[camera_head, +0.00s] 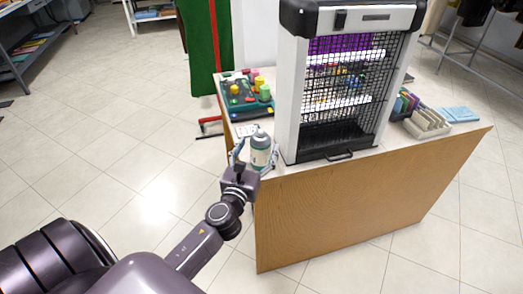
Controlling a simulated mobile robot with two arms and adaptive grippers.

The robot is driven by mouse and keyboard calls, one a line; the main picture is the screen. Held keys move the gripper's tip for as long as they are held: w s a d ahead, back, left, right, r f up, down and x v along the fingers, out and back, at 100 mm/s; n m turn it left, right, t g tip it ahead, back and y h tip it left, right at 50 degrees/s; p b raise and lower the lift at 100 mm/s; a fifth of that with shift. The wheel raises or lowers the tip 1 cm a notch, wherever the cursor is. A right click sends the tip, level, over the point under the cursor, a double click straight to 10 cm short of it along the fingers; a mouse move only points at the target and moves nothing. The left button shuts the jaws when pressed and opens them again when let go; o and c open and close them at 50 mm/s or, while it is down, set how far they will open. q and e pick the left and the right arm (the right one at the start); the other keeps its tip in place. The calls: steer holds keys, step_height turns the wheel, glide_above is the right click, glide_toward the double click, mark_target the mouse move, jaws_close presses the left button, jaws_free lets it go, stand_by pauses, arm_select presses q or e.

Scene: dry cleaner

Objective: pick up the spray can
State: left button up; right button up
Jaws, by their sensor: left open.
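The spray can (261,150) is a small pale, greenish can with a grey top. It stands upright near the left front corner of the wooden counter (345,211), beside the tall caged unit. My left gripper (252,155) is open, with its fingers on either side of the can. I cannot tell whether the fingers touch it. The can's lower part is partly hidden by the gripper. My right gripper is not in view.
The tall black-and-white caged unit (290,100) stands close to the can's right. A green tray with colourful items (246,101) lies behind. A beige rack (428,124) and blue pad (459,114) sit at right. Tiled floor at left is clear.

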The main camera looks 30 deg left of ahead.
arm_select(q)
steer(key=shift+x, duration=1.45)
steer(key=c, duration=1.4)
